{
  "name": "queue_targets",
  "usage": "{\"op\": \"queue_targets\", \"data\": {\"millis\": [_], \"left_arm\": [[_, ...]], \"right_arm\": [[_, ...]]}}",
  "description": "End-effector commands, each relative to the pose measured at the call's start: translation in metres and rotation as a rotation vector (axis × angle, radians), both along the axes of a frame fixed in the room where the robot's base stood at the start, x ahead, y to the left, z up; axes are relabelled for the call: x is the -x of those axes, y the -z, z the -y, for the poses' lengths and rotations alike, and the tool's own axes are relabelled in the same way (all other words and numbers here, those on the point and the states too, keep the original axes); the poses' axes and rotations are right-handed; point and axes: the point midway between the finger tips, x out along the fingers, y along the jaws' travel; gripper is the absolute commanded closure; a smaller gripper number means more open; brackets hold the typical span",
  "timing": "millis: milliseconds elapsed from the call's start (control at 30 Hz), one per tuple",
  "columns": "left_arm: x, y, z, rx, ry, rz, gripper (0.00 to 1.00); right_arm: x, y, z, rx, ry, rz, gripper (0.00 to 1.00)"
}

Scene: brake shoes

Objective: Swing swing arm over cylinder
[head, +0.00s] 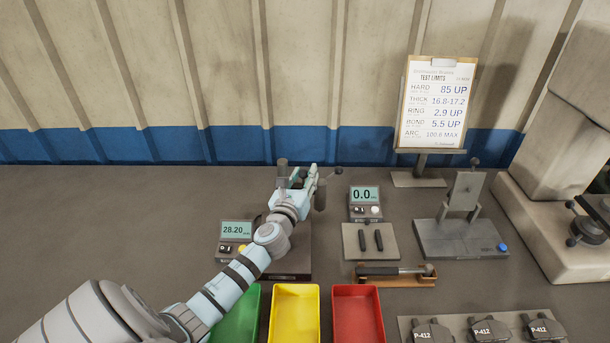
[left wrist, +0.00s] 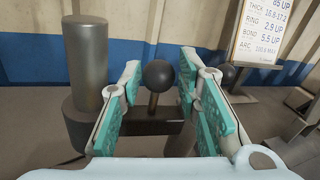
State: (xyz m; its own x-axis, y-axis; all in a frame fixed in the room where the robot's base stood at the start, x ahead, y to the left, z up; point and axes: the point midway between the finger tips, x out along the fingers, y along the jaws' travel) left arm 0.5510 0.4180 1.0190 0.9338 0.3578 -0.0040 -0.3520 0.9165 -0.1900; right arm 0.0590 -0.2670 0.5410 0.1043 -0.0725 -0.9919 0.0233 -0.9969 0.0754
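My left gripper (head: 310,176) is over the fixture behind the 28.20 display. In the left wrist view its two teal-padded fingers (left wrist: 160,77) are spread apart. A dark ball knob (left wrist: 158,76) on a short stem shows between them; I cannot tell whether either finger touches it. The stem rises from a dark horizontal bar (left wrist: 152,126), which looks like the swing arm and is partly hidden by the fingers. An upright grey cylinder (left wrist: 86,62) stands at the bar's left end. It also shows in the head view (head: 282,166). My right gripper is not in view.
A second display unit (head: 365,203) reads 0.0. Green (head: 236,315), yellow (head: 295,315) and red (head: 358,315) bins stand in front. A grey stand (head: 460,235), a clipboard (head: 437,102) and several P-412 pads (head: 489,329) are at right. The table's left side is clear.

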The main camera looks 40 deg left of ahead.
Motion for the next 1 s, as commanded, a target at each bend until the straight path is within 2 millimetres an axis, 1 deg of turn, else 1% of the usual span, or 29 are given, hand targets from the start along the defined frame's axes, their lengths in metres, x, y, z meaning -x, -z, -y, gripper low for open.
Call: {"op": "queue_targets", "data": {"millis": [100, 367, 500, 567, 1000], "left_arm": [[-0.0064, 0.0012, -0.0028, 0.002, -0.002, -0.002, 0.69], [-0.0076, 0.0007, -0.0030, 0.001, -0.001, -0.002, 0.69], [-0.0075, 0.0007, -0.0030, 0.001, -0.001, -0.002, 0.92], [-0.0074, 0.0007, -0.0029, 0.001, -0.001, -0.002, 1.00], [-0.0065, 0.0000, -0.0029, -0.002, 0.020, -0.001, 1.00]], "right_arm": [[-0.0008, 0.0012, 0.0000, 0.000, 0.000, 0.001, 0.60], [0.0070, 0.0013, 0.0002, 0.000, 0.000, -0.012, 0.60], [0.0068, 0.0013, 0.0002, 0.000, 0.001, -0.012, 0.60], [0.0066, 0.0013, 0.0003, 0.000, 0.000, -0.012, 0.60], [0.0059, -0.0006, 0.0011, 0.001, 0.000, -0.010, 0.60]]}}
